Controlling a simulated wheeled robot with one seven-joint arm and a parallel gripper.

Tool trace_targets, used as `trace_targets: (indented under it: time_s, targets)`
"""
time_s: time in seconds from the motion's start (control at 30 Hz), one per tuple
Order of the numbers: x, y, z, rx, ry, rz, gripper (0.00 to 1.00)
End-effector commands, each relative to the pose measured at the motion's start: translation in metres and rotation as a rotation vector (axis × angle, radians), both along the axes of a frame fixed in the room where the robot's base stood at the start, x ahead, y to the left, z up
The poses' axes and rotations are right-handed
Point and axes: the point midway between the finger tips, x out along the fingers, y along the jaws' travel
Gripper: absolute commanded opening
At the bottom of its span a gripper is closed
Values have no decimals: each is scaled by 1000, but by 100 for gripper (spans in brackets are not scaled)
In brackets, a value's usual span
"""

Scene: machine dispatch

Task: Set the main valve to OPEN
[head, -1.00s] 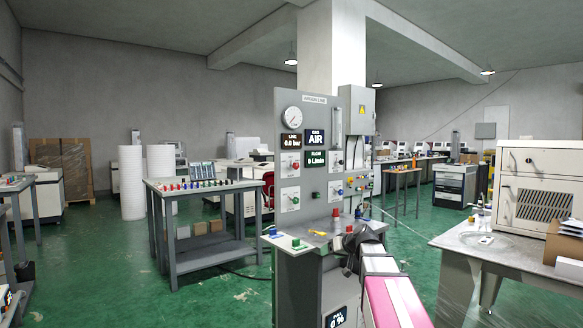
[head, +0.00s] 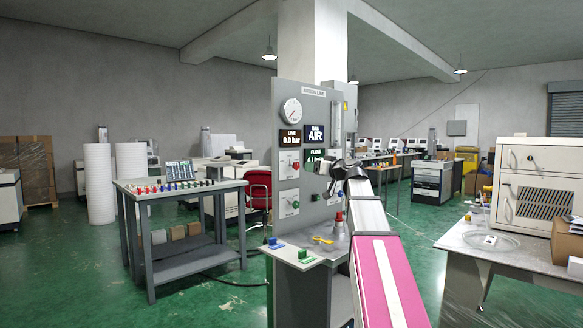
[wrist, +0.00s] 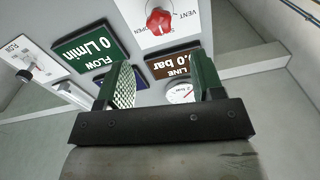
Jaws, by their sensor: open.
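The grey panel (head: 265,115) stands ahead, with a red knob (head: 295,165) on a white plate and a second knob (head: 295,205) on a plate below it. I cannot tell from lettering which one is the main valve. In the wrist view the red knob (wrist: 158,20) shows at the top, on a plate with the upside-down words OPEN and VENT. My gripper (head: 328,171) is raised in front of the panel, right of the red knob. In the wrist view its fingers (wrist: 160,75) are apart and empty, with the brown LINE display (wrist: 172,65) between them.
Below the panel, a shelf (head: 306,260) carries blue and green pieces and a yellow item. A grey table (head: 180,187) with small coloured parts stands left. A workbench (head: 470,235) with a white machine (head: 535,190) stands right.

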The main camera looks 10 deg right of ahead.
Motion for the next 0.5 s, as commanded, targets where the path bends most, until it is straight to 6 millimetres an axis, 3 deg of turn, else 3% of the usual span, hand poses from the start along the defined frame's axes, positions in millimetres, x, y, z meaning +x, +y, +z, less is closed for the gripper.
trace_targets:
  time_s: [0.5]
  targets:
    - [69, 49, -1, 0, 2, 0, 61]
